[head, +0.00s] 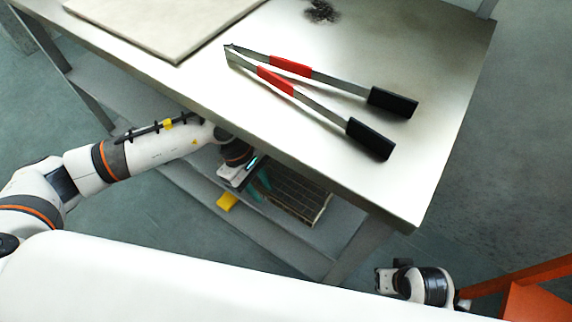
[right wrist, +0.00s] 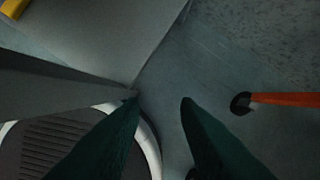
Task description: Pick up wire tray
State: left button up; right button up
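The wire tray (head: 297,197) is a dark, slatted rectangle on the lower shelf, below the tabletop's front edge. The tabletop hides part of its far side. My left gripper (head: 260,186) reaches in under the tabletop, with its teal fingers at the left end of the tray. I cannot tell whether the fingers touch the tray or have it between them. My right gripper (right wrist: 160,100) is open and empty, with its two dark green fingers apart.
The steel table (head: 440,150) overhangs the shelf (head: 195,190). Red-and-black tongs (head: 330,95) and a pale board (head: 160,20) lie on top. A yellow block (head: 227,201) is on the shelf near my left gripper. An orange frame (head: 535,290) stands at lower right.

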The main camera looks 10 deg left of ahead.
pick_arm(q)
grip_shut()
jog(key=shift+r, duration=0.1)
